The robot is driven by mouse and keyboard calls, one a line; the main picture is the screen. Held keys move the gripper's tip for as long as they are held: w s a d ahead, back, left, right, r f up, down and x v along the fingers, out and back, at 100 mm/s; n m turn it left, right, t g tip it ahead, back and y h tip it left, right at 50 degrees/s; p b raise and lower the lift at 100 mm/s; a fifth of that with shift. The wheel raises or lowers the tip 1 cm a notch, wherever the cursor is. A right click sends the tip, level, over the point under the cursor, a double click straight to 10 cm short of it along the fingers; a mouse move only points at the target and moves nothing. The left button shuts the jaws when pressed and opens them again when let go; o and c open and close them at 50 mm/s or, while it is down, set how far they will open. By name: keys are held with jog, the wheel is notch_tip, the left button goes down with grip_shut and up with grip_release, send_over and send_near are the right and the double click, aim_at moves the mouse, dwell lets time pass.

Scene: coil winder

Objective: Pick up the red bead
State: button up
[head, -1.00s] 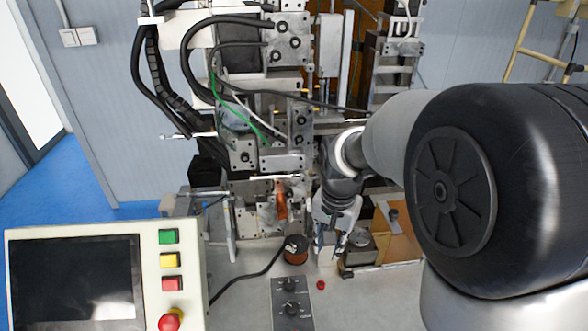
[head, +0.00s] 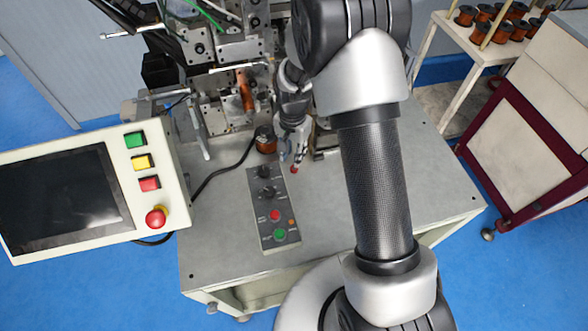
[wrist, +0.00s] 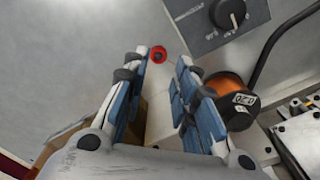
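The red bead (head: 294,169) lies on the grey machine table (head: 340,212), just right of the control panel with knobs. In the head view my gripper (head: 294,158) points down at the bead, its fingertips close to it. In the wrist view my gripper (wrist: 166,68) is open, with clear space between its blue-padded fingers. There the round bead (wrist: 158,54), with a dark centre, shows just past the fingertips, nearer the left finger. I cannot tell whether that finger touches it.
The control panel (head: 270,205) stands left of the bead. A copper wire spool (head: 265,139) sits close behind, and shows beside the right finger in the wrist view (wrist: 232,95). A screen console (head: 85,190) is at the left. The table front is clear.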

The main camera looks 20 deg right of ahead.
aim_at(294, 168)
jog(key=f, duration=0.6)
jog(key=shift+w+d+f+b, duration=0.1)
jog(key=shift+d+f+b, duration=0.1)
jog(key=shift+f+b, duration=0.15)
jog(key=shift+c, duration=0.3)
jog(key=shift+c, duration=1.4)
jog(key=shift+r, duration=0.1)
notch_tip(294, 168, up, 20)
jog(key=p, duration=0.2)
